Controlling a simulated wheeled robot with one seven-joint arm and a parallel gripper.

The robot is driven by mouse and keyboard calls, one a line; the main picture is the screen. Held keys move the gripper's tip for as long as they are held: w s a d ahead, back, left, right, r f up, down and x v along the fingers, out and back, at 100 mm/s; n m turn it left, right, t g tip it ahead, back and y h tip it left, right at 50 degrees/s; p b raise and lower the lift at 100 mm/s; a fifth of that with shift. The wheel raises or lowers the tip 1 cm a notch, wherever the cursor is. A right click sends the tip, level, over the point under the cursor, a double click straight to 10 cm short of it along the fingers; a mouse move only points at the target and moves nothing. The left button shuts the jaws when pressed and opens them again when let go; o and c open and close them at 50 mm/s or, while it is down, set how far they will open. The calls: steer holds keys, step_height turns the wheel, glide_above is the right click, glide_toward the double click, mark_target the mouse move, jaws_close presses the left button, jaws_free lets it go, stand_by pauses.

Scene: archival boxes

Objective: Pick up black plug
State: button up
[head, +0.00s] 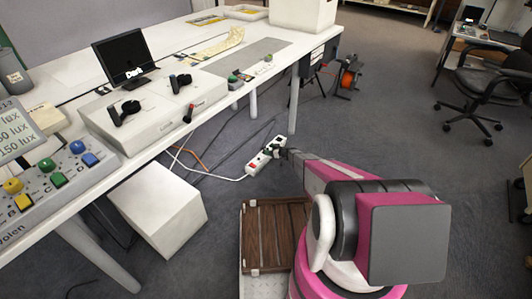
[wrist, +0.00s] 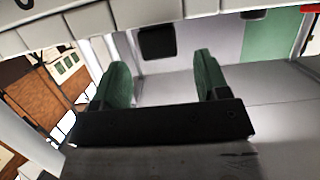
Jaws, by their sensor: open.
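My gripper (head: 277,151) reaches low over a white power strip (head: 254,168) on the floor, which has a red switch. In the wrist view my gripper (wrist: 157,82) shows two green fingers spread wide apart, with nothing visibly clamped. A dark rounded shape (wrist: 157,42) shows beyond the gap between the fingers; I cannot tell whether it is the black plug or how far off it is. Small dark and green shapes crowd the strip's right end in the head view, so the plug cannot be made out clearly there.
A white cable (head: 205,171) runs left from the strip. A white desk (head: 277,45) stands above and behind, with a leg (head: 293,100) near the strip. A white box (head: 155,210) stands at left. A brown slatted panel (head: 270,235) lies nearer. Floor at right is mostly clear.

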steer(key=x, duration=0.5)
steer(key=shift+w+a+f, duration=0.15)
steer(key=shift+a+f, duration=0.05)
steer(key=shift+a, duration=0.05)
steer(key=c, duration=1)
